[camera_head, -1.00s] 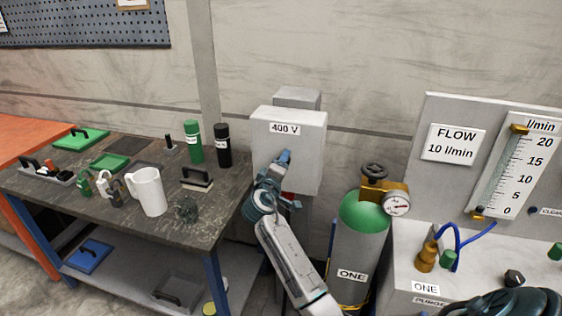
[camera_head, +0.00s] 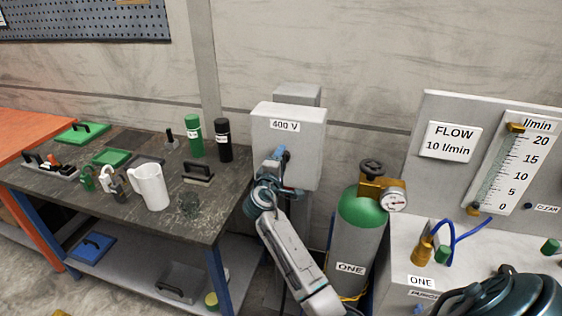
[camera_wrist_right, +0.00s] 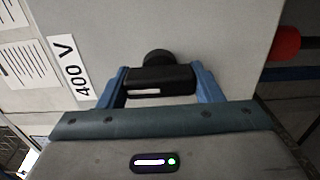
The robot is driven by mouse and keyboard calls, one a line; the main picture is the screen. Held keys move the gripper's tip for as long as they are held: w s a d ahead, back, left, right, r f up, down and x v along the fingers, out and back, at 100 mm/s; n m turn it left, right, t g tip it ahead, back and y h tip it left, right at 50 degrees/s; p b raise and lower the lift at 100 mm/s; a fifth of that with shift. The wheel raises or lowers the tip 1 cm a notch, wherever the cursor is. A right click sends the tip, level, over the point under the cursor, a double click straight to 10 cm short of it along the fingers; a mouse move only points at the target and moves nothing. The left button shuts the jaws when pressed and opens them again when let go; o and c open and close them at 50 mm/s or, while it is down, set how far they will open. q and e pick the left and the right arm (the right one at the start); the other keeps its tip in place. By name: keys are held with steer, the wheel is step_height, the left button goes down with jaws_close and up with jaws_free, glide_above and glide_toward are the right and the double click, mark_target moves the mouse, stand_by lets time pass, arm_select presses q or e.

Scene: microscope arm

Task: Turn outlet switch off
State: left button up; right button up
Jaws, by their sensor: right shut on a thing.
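The outlet is a light grey wall box (camera_head: 300,140) with a "400 V" label, and it fills the upper part of the right wrist view (camera_wrist_right: 215,35). Its black switch handle (camera_wrist_right: 160,80) sits on a round black base on the box face. My right gripper (camera_head: 278,155) is at the lower left of the box front. In the right wrist view its two blue fingers (camera_wrist_right: 160,88) are at either side of the handle, shut on it. In the head view the gripper hides the handle. My left gripper is not in view.
A green-topped gas cylinder (camera_head: 360,225) with a gauge stands to the right. A dark workbench (camera_head: 120,200) with a white jug (camera_head: 150,187), bottles and tools stands to the left.

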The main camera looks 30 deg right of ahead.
steer(key=shift+f, duration=0.1)
steer(key=o, duration=1)
steer(key=shift+s+a, duration=0.2)
steer(key=shift+a, duration=0.1)
steer(key=b+v, duration=0.3)
steer(key=v, duration=0.7)
steer(key=shift+s+b, duration=0.1)
steer(key=shift+b, duration=0.25)
